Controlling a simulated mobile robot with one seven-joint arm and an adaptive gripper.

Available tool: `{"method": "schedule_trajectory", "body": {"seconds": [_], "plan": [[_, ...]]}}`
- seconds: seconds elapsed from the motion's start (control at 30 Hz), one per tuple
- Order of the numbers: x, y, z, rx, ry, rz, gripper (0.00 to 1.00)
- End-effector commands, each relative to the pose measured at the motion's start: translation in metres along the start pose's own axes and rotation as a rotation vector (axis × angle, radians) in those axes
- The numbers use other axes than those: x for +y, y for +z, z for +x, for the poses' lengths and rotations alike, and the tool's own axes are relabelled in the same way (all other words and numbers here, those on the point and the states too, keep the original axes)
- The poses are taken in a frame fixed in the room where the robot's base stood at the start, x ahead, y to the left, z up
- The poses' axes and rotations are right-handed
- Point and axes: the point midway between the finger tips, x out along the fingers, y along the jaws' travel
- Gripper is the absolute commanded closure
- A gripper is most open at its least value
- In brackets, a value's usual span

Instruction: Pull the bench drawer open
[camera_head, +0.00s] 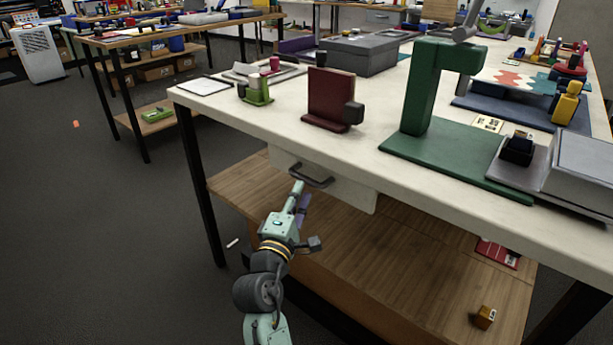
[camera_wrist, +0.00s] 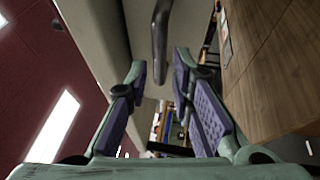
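The bench drawer (camera_head: 345,190) has a pale front and hangs under the near edge of the white bench top; it looks shut. Its dark bar handle (camera_head: 318,180) is on the front. My gripper (camera_head: 300,192) is just in front of the handle, near its left part. In the wrist view, my gripper (camera_wrist: 160,70) is open, with purple pads apart and nothing between them. The handle (camera_wrist: 160,38) shows just beyond the fingertips, roughly in line with the gap; I cannot tell whether they touch it. The drawer's inside is hidden.
The white bench top (camera_head: 245,120) carries a maroon block stand (camera_head: 331,98), a green stand (camera_head: 430,110) and a grey box (camera_head: 358,54). A wooden lower shelf (camera_head: 405,255) lies below the drawer. A dark bench leg (camera_head: 202,190) stands left of my arm. Floor to the left is mostly clear.

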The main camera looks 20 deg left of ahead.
Motion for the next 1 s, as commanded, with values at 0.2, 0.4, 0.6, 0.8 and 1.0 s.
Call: {"method": "schedule_trajectory", "body": {"seconds": [0.2, 0.4, 0.6, 0.8, 1.0], "plan": [[0.002, 0.000, 0.038, -0.001, 0.000, 0.001, 0.79], [0.001, 0.000, 0.054, 0.000, 0.000, 0.002, 0.79], [0.000, 0.000, 0.056, 0.001, 0.001, 0.002, 0.79], [0.000, 0.000, 0.056, 0.001, 0.001, 0.002, 0.85], [0.000, 0.000, 0.055, 0.001, 0.001, 0.002, 0.99]]}}
